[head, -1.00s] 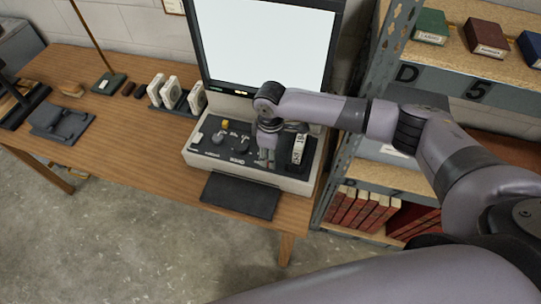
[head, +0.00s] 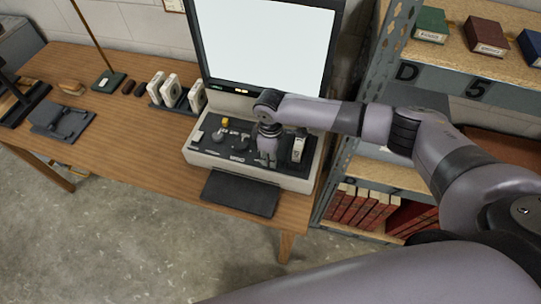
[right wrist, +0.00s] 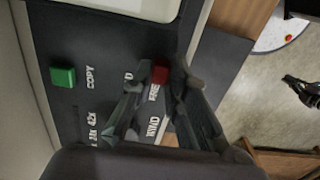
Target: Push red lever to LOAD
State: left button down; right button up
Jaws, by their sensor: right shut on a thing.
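The red lever's knob (right wrist: 160,75) shows in the right wrist view between my right gripper's fingers (right wrist: 155,84). The gripper is shut on it. White lettering reading FREE and WIND runs beside the lever; another label is mostly hidden behind a finger, with only its last letter, D, showing. In the head view my right gripper (head: 267,158) points down at the right part of the dark control panel (head: 225,154), and the lever is hidden there. My left gripper is not in view.
The panel also has a green button (right wrist: 63,77) marked COPY and a yellow knob (head: 225,121). A large lit screen (head: 268,45) stands behind it. A metal shelf (head: 364,110) is close on the right. The wooden table (head: 130,125) has clear room left of the machine.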

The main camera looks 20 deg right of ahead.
grip_shut()
jog(key=w+d, duration=0.1)
jog(key=w+b, duration=0.1)
jog(key=shift+w+d, duration=0.55)
jog(key=shift+r, duration=0.15)
jog(key=o, duration=0.7)
grip_release()
jog(key=shift+o, duration=0.2)
notch_tip(320, 180, up, 12)
